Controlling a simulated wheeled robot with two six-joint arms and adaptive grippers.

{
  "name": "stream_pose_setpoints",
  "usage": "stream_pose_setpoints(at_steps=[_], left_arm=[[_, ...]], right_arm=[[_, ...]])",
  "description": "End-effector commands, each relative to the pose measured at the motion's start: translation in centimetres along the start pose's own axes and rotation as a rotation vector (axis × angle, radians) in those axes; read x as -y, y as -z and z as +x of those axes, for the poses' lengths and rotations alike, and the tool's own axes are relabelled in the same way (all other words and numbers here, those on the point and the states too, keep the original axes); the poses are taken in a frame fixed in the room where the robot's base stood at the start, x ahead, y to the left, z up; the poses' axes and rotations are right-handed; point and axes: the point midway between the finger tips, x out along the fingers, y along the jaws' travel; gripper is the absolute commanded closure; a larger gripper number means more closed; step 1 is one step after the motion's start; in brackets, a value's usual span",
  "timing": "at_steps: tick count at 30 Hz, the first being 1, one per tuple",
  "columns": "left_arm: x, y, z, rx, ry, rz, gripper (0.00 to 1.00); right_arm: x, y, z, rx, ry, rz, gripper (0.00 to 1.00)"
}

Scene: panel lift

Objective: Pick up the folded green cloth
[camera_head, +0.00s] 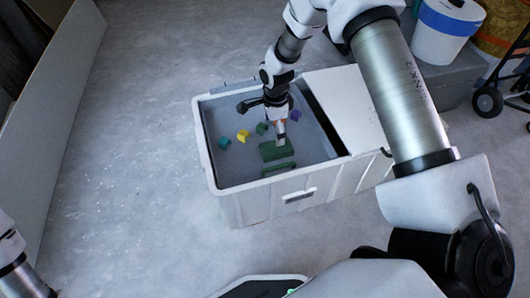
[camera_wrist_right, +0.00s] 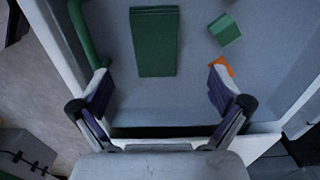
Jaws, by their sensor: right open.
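The folded green cloth (camera_head: 278,151) lies on the grey floor of a white bin (camera_head: 221,170), near its front wall. In the right wrist view the cloth (camera_wrist_right: 155,42) is a flat, dark green rectangle beyond the fingertips.
A curved green bar (camera_wrist_right: 84,32) runs near the bin wall beside the cloth. A white panel (camera_head: 338,100) covers the bin's right part.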

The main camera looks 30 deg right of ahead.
Motion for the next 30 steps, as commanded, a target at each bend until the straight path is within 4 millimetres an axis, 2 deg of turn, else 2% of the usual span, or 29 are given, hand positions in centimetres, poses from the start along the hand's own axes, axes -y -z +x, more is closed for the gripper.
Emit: stream_pose_setpoints(at_steps=[8,12,15,22,23,24,28,30], left_arm=[[0.0,0.1,1.9,-0.001,0.0,0.0,1.0],[0.0,0.1,4.0,-0.001,0.0,0.0,1.0],[0.0,0.0,4.8,-0.001,0.0,0.0,1.0],[0.0,0.1,4.6,-0.001,0.0,0.0,1.0],[0.0,0.1,4.6,-0.001,0.0,0.0,1.0],[0.0,0.1,4.6,-0.001,0.0,0.0,1.0],[0.0,0.0,4.6,-0.001,0.0,0.0,1.0],[0.0,0.0,4.6,-0.001,0.0,0.0,1.0]], right_arm=[[-0.2,0.1,3.4,0.0,0.0,-0.001,0.0],[-0.7,0.6,6.1,0.001,-0.001,-0.001,0.0],[-0.7,0.6,7.6,0.0,0.0,-0.002,0.0],[-0.6,0.6,7.6,0.0,0.001,-0.002,0.0],[-0.6,0.6,7.6,0.0,0.001,-0.002,0.04],[-0.6,0.6,7.6,0.0,0.001,-0.002,0.18],[-0.6,0.6,7.6,0.0,0.001,-0.002,0.64],[-0.7,0.6,7.6,0.0,0.001,-0.002,0.64]])
